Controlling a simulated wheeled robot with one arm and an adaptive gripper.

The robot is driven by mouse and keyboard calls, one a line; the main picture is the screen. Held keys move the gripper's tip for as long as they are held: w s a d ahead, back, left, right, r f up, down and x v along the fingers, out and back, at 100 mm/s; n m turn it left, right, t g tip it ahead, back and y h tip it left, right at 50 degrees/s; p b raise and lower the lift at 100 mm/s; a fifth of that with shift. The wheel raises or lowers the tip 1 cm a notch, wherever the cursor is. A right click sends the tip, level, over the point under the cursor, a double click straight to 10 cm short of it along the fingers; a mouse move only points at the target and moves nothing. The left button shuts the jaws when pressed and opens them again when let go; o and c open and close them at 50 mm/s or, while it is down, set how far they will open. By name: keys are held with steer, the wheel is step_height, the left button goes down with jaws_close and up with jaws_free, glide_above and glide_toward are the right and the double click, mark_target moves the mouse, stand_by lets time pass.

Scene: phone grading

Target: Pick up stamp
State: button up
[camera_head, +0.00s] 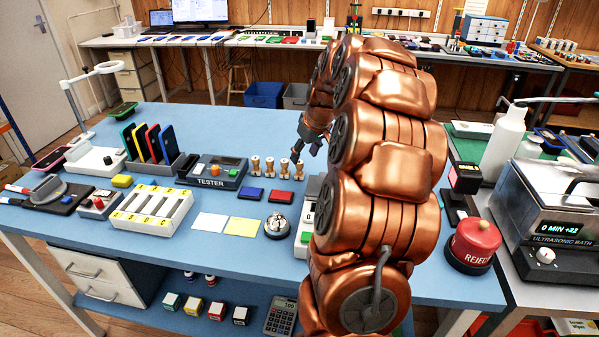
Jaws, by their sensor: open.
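Several small wooden stamps (269,167) stand upright in a row on the blue table, right of the tester. The rightmost stamp (299,171) is closest to my gripper (308,150). My gripper is open at the end of my copper-coloured arm, behind and above the right end of the row. It appears apart from the stamps and holds nothing that I can see. My arm hides part of the gripper and the table to its right.
A blue ink pad (249,193) and a red ink pad (280,196) lie in front of the stamps. The tester (212,171) stands left of them. A bell (277,226) and white and yellow sheets (242,227) lie nearer. The table behind the stamps is clear.

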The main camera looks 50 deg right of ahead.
mark_target(299, 164)
steer(key=x, duration=0.4)
steer(key=shift+s+a, duration=0.1)
steer(key=shift+a, duration=0.25)
steer(key=shift+w+f, duration=0.2)
steer(key=shift+f, duration=0.25)
jaws_close()
steer(key=shift+r, duration=0.1)
steer(key=shift+s+a+r, duration=0.25)
steer(key=shift+a+r, duration=0.1)
steer(key=shift+a, duration=0.05)
steer(key=s+a+r, duration=0.7)
steer(key=a, duration=0.3)
steer(key=shift+s+a+b, duration=0.25)
steer(key=shift+a+b, duration=0.05)
steer(key=shift+a, duration=0.05)
